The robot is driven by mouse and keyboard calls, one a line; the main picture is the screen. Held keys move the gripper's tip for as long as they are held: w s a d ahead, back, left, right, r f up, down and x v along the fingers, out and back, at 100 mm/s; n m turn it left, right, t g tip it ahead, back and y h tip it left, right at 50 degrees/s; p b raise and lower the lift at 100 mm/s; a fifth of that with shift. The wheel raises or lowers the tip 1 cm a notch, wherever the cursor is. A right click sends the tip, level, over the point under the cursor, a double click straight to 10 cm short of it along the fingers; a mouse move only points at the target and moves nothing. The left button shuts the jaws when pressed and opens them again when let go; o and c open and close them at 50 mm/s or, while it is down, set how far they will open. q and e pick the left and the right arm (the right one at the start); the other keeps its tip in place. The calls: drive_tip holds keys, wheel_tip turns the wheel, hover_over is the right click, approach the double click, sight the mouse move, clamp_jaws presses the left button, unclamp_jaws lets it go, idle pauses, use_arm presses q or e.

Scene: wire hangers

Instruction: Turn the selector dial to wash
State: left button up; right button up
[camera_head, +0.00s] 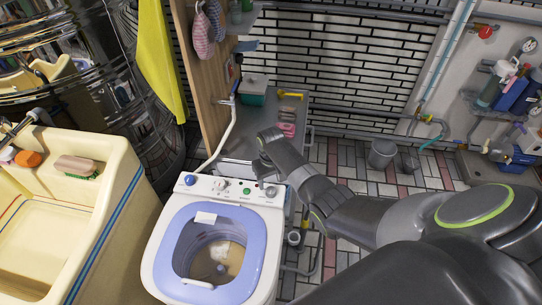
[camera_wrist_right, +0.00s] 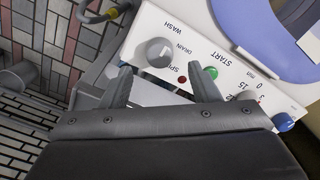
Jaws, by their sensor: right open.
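The washing machine (camera_head: 152,262) is white with a blue-rimmed open tub. Its control panel runs along the back edge. The selector dial (camera_wrist_right: 160,52), a round grey knob, sits at the panel's end by the words WASH, DRAIN and SPIN; in the head view the dial (camera_head: 271,191) is at the panel's right end. I cannot tell which word it points at. In the head view my right gripper (camera_head: 263,170) is above the panel's right end. My left gripper is not in view.
The panel also has a green START button (camera_wrist_right: 210,73), a small red light (camera_wrist_right: 182,79) and a blue knob (camera_wrist_right: 284,122). A cream sink (camera_head: 108,190) stands left of the machine. A grey shelf behind holds a green box (camera_head: 253,97). Tiled floor lies right.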

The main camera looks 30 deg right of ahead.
sight(271, 190)
wheel_tip(271, 190, up, 13)
drive_tip(key=shift+f, duration=0.2)
drive_tip(key=shift+s+f, duration=0.1)
idle(0.5)
